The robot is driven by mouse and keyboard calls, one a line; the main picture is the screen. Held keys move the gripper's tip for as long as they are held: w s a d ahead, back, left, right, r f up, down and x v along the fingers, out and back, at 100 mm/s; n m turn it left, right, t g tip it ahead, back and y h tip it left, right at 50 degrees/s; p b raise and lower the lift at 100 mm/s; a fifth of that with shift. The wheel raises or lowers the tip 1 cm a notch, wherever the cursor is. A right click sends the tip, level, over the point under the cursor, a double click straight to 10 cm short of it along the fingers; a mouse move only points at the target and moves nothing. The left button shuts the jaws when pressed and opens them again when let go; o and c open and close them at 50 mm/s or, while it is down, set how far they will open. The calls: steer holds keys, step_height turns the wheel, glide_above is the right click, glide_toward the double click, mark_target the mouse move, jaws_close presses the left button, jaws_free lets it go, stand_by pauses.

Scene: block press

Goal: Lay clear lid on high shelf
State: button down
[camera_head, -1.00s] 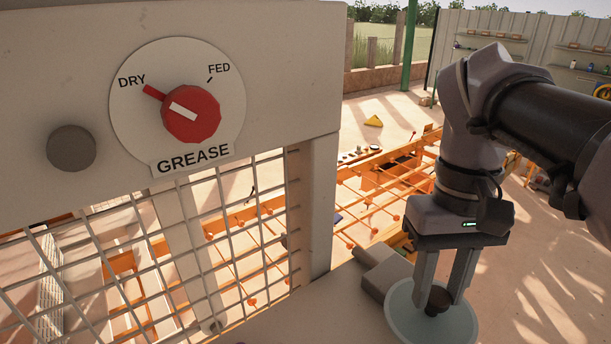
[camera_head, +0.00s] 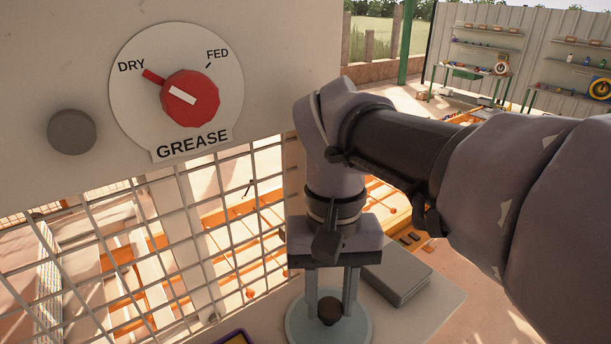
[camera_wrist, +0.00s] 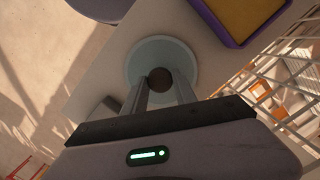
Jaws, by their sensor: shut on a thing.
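The clear lid (camera_head: 303,331) is a round, pale bluish see-through disc with a dark knob (camera_head: 330,309). My gripper (camera_head: 331,305) is shut on the knob, fingers pointing down, with the lid level below. In the wrist view the lid (camera_wrist: 178,48) lies over a pale surface, with its knob between my fingertips (camera_wrist: 160,85). Whether the lid touches that surface I cannot tell. A pale ledge (camera_head: 430,306) extends around and right of the lid; I cannot tell whether this is the high shelf.
A grey flat block (camera_head: 398,277) lies on the ledge right of my gripper. A purple-rimmed tray with a yellow inside (camera_wrist: 240,38) is close to the lid. A wire mesh guard (camera_head: 130,250) and a panel with a red grease dial (camera_head: 190,98) stand at the left.

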steer(key=shift+f, duration=0.2)
steer(key=c, duration=1)
jaws_free()
steer(key=shift+r, duration=0.15)
step_height(320, 180, up, 12)
steer(key=w+p, duration=0.1)
steer(key=p, duration=0.2)
steer(key=shift+w, duration=0.2)
